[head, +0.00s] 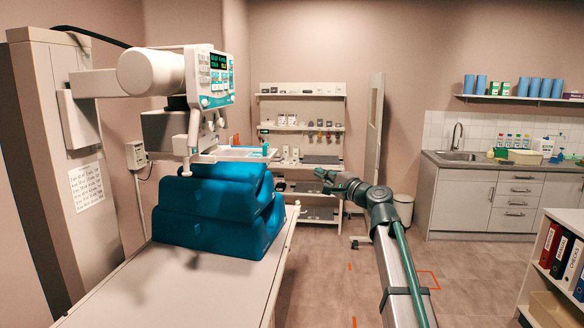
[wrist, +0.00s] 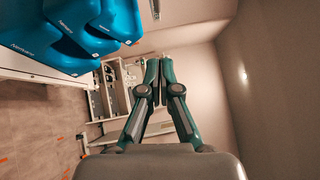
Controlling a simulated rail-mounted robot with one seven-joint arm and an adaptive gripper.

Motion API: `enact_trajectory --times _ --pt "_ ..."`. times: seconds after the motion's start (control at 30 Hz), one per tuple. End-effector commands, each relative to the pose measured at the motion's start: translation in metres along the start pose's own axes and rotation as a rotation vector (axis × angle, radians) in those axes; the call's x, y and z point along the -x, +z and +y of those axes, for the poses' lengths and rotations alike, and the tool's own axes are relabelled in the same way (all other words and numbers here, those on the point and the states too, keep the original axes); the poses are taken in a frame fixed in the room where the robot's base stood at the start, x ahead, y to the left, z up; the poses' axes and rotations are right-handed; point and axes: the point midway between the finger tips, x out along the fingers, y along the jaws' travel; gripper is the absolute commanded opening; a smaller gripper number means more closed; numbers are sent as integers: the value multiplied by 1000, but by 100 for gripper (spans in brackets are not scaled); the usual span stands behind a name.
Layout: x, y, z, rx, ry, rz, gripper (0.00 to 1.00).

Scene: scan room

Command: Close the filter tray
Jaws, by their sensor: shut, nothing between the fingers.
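The filter tray (head: 240,154) appears to be the thin pale tray under the scanner head (head: 160,72) in the head view. It sticks out to the right of the head, above the blue cushions, with a small teal part at its right end. My gripper (head: 320,178) is to the right of the tray and slightly lower in the picture, apart from it. In the wrist view my gripper (wrist: 159,62) has its fingertips together with nothing between them. The tray cannot be made out in the wrist view.
Blue cushions (head: 210,212) are stacked on the white table (head: 150,290) below the tray; they also show in the wrist view (wrist: 95,22). Open shelves (head: 302,127) stand at the back wall. A binder shelf (head: 555,222) is at the right. Floor between is clear.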

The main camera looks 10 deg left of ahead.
Motion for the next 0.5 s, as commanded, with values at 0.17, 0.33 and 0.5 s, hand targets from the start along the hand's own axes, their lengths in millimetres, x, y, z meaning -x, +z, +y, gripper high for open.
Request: enact_trajectory --times 0.17,0.33,0.5 --pt "-17 0 -1 -6 3 -2 0" --pt "-47 0 -2 -6 5 -2 0" --pt "-81 0 -2 -5 5 -2 0"
